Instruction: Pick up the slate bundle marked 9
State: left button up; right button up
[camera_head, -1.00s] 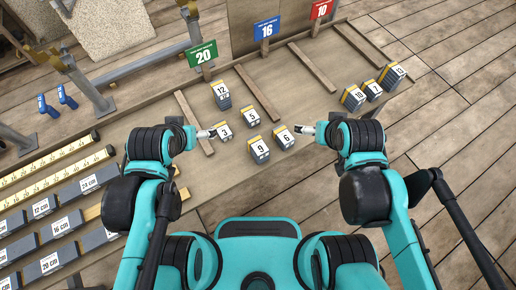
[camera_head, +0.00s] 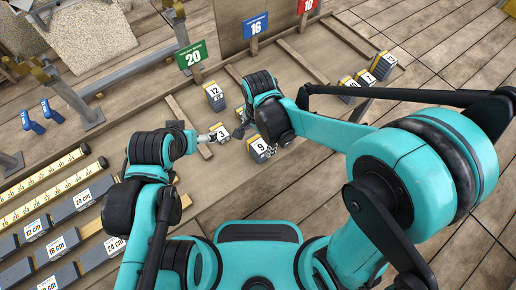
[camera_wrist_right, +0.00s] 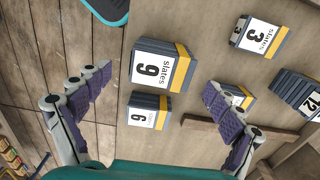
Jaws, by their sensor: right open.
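The slate bundle marked 9 (camera_head: 261,149) stands near the front edge of the workbench, partly behind my right arm in the head view. In the right wrist view the same bundle (camera_wrist_right: 160,64) lies ahead of the fingers, with the bundle marked 6 (camera_wrist_right: 148,111) beside it. My right gripper (camera_wrist_right: 142,105) is open and empty above these bundles, its purple pads wide apart. In the head view its fingers are mostly hidden by my arm. My left gripper (camera_head: 212,136) is beside the bundle marked 3 (camera_head: 220,132); its jaw state is unclear.
The bundle marked 12 (camera_head: 214,96) stands farther back. Several bundles stand at the right, including one marked 13 (camera_head: 382,65). Green 20 (camera_head: 191,56), blue 16 (camera_head: 256,26) and red 10 signs line the back. Wooden strips (camera_head: 290,59) divide the bench.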

aim_at(258, 143)
notch_tip(258, 143, down, 6)
jog(key=b, duration=0.3)
jog(key=shift+a, duration=0.1)
jog(key=shift+r, duration=0.1)
jog(key=c, duration=1.6)
jog(key=shift+r, duration=0.1)
